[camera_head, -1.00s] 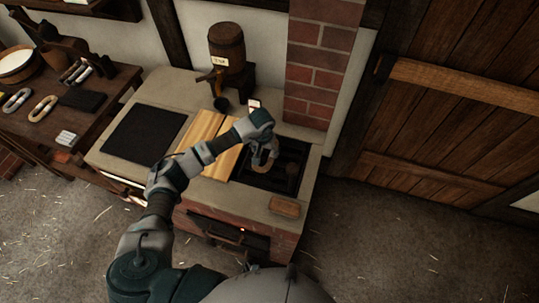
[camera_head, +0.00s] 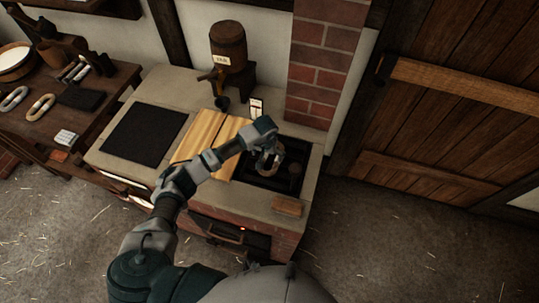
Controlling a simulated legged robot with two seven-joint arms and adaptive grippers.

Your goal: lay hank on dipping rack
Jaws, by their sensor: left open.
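My left gripper (camera_head: 268,164) is open, low over a dark recessed grate (camera_head: 292,158) in the right part of the brick-sided counter. The grate may be the dipping rack. A small tan patch shows at the fingers, perhaps part of a hank; the gripper and wrist hide most of it, and I cannot tell whether it touches the grate. Two other looped hanks, a pale grey one (camera_head: 13,98) and a cream one (camera_head: 40,107), lie on the wooden bench at the left. My right gripper is not in view.
Wooden boards (camera_head: 203,133) and a dark mat (camera_head: 146,132) lie on the counter (camera_head: 172,90). A labelled barrel (camera_head: 228,46) on a stand is behind them. A brick column (camera_head: 322,60) rises behind the grate. A wooden block (camera_head: 287,206) sits at the front edge.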

